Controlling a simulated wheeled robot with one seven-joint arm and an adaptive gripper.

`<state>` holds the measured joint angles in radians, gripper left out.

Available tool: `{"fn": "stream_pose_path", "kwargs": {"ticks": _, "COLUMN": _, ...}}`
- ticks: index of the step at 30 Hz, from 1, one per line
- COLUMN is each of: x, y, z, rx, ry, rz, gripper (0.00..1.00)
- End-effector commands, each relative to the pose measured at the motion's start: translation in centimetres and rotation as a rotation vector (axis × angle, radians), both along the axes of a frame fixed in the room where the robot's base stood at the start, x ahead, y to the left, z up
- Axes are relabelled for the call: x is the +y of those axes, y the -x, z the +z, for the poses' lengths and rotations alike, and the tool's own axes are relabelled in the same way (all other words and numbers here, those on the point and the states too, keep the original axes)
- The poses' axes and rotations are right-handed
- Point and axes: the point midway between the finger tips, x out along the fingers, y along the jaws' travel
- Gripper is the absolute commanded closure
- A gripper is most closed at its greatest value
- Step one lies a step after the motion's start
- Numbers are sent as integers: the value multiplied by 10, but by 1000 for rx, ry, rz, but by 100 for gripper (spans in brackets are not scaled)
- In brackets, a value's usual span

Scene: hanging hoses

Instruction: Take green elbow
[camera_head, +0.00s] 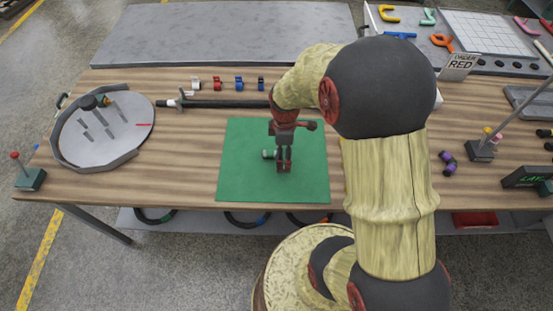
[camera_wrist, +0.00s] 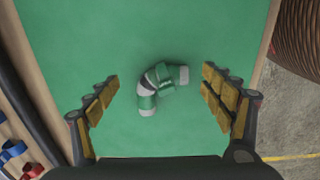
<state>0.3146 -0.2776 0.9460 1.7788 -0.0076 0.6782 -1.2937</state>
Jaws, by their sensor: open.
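The green elbow (camera_wrist: 158,86) is a short bent pipe piece with green bands and pale grey ends. It lies on the green mat (camera_head: 240,180). In the head view the elbow (camera_head: 268,154) is a small piece just left of my gripper (camera_head: 284,168), which partly covers it. In the wrist view my gripper (camera_wrist: 162,100) is open, with a row of yellow-brown pads on each finger. The elbow shows between and beyond the two fingertips, with green mat visible on both sides of it. Nothing is held.
A round grey tray (camera_head: 75,160) stands at the left of the wooden table. A dark rod (camera_head: 230,104) and several small red and blue fittings (camera_head: 217,82) lie behind the mat. A purple and black elbow (camera_head: 447,163) lies to the right. The mat around the elbow is clear.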

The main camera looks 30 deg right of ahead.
Motion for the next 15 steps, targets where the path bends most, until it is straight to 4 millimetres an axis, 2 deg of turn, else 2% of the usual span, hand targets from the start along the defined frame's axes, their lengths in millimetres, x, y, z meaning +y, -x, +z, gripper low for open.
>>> {"fn": "stream_pose_path", "kwargs": {"ticks": 1, "x": 1, "y": 0, "z": -12, "rx": 1, "ry": -1, "rz": 0, "gripper": 19}}
{"fn": "stream_pose_path", "kwargs": {"ticks": 5, "x": 0, "y": -1, "z": -25, "rx": -1, "ry": 1, "rz": 0, "gripper": 19}}
{"fn": "stream_pose_path", "kwargs": {"ticks": 12, "x": 0, "y": -1, "z": -26, "rx": -2, "ry": 1, "rz": -1, "gripper": 19}}
{"fn": "stream_pose_path", "kwargs": {"ticks": 15, "x": 0, "y": -1, "z": -26, "rx": -1, "ry": 1, "rz": -1, "gripper": 24}}
